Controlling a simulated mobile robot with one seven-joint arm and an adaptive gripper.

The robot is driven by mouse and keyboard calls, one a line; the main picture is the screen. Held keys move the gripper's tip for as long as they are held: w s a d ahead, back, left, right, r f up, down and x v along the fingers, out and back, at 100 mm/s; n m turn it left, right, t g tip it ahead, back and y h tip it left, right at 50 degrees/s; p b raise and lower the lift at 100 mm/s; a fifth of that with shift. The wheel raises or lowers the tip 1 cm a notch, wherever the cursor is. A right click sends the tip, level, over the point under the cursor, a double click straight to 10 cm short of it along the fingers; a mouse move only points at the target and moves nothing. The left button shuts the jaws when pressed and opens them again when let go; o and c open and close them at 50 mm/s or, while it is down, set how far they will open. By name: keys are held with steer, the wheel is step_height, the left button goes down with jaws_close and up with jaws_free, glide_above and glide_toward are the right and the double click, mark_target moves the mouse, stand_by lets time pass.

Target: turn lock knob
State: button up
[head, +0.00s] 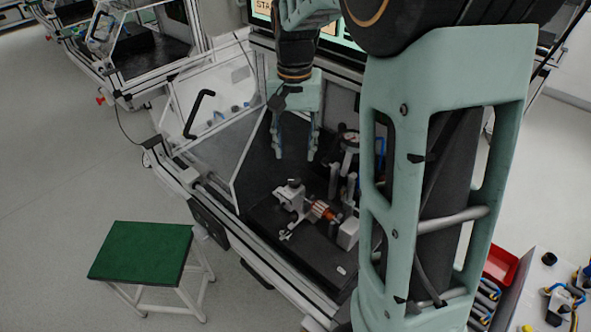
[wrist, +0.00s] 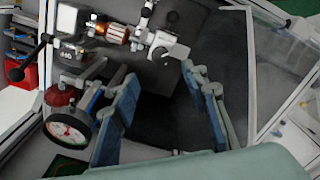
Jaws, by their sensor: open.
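The test fixture holds a copper-coloured wound part (head: 318,210), which also shows at the top of the wrist view (wrist: 116,32). A small black knob (head: 293,183) sits on top of the light grey clamp block (head: 288,196) at the part's left end. I cannot tell for sure whether this is the lock knob. My gripper (head: 295,156) points down, open and empty, above and behind the clamp block, apart from it. In the wrist view its two blue-padded fingers (wrist: 160,80) are spread, with dark bench floor between them and the clamp block (wrist: 167,46) beyond their tips.
A round dial gauge (head: 350,139) on a post stands right of my gripper; it is close beside the left finger in the wrist view (wrist: 69,134). A tilted clear guard panel (head: 250,160) borders the bench on the left. A green stool (head: 140,252) stands outside.

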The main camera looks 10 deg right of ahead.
mark_target(295, 179)
step_height(295, 179, down, 9)
stand_by(0.3)
steer(key=shift+c, duration=0.5)
jaws_close()
